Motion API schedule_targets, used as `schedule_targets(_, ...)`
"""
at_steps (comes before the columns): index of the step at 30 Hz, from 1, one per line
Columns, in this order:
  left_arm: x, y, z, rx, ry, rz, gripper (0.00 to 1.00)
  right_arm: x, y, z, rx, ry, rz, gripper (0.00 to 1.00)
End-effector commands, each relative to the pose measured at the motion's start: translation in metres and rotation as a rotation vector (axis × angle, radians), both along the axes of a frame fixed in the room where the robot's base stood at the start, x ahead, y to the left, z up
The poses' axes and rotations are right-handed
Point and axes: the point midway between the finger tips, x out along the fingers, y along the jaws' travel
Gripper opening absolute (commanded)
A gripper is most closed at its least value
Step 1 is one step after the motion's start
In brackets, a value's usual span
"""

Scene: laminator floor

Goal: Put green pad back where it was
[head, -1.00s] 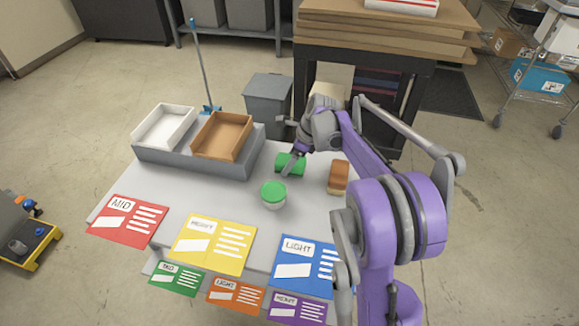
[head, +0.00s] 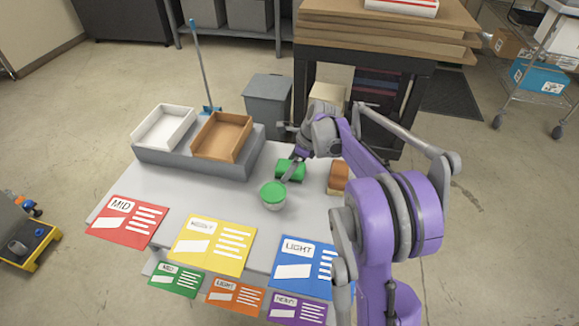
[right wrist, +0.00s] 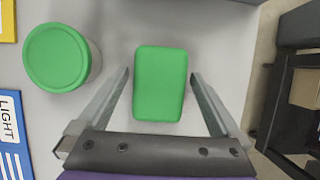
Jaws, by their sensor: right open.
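The green pad (head: 289,170) lies on the light grey table (head: 190,194), between a green-lidded round tub and a brown block. In the right wrist view the green pad (right wrist: 160,84) is a rounded green rectangle. My right gripper (head: 291,163) is over the pad, pointing down. In the right wrist view my right gripper (right wrist: 160,84) is open, with one finger on each side of the pad and a gap on both sides. Part of the pad is hidden by the gripper in the head view. My left gripper is not in view.
The green-lidded tub (head: 273,194) stands close to the pad's front left. The brown block (head: 338,177) lies to its right. A grey riser (head: 190,164) holds a white tray (head: 150,140) and a brown tray (head: 208,154). Coloured cards, including a yellow one (head: 213,244), line the front edge.

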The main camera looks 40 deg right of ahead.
Motion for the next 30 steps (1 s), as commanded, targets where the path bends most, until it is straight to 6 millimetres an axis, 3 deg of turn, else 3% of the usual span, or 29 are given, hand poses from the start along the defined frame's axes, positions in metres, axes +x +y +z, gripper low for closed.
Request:
schedule_targets(15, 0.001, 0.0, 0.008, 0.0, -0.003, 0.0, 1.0, -0.03, -0.025, 0.092, 0.0, 0.0, -0.002, 1.0)
schedule_targets(21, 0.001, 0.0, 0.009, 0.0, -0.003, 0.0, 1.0, -0.035, -0.028, 0.106, 0.0, 0.0, -0.001, 1.0)
schedule_targets(30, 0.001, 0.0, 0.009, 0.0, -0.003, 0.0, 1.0, -0.035, -0.028, 0.107, 0.0, 0.0, -0.001, 1.0)
